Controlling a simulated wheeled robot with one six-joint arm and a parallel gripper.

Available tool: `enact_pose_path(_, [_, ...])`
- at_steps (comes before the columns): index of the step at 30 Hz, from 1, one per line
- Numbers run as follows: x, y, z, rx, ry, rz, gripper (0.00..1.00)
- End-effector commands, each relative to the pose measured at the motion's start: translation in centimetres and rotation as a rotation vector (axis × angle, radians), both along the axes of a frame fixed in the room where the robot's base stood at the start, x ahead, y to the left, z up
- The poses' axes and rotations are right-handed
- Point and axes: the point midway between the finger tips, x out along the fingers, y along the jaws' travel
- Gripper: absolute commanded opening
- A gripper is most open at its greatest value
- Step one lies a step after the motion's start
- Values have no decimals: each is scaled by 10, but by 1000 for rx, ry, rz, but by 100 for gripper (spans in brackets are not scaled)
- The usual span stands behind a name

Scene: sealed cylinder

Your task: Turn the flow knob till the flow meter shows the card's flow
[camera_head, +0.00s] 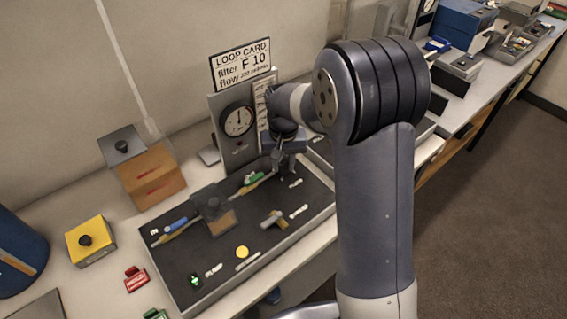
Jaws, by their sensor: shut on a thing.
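The loop card (241,64) stands at the back and reads filter F 10 and flow, with a figure that looks like 200 and a small unit. The flow meter appears to be the white upright scale (262,108) on the grey back panel; its reading is too small to tell and my arm partly covers it. My gripper (282,163) points down at the back right of the dark board (215,262), in front of that scale. It is shut on what appears to be the flow knob, which the fingers and wrist hide.
A round dial (238,119) is left of the scale. The board carries a blue-handled valve (176,225), a green-handled valve (253,178), a dark filter block (212,208) and a brass tee (273,219). A cardboard box (150,176) and a yellow block (90,241) stand left.

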Motion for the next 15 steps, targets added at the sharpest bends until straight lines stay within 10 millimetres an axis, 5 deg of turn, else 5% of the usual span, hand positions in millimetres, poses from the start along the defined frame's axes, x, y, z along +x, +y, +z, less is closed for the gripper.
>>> enact_pose_path(15, [0, 0, 0, 0, -1, -183, 6])
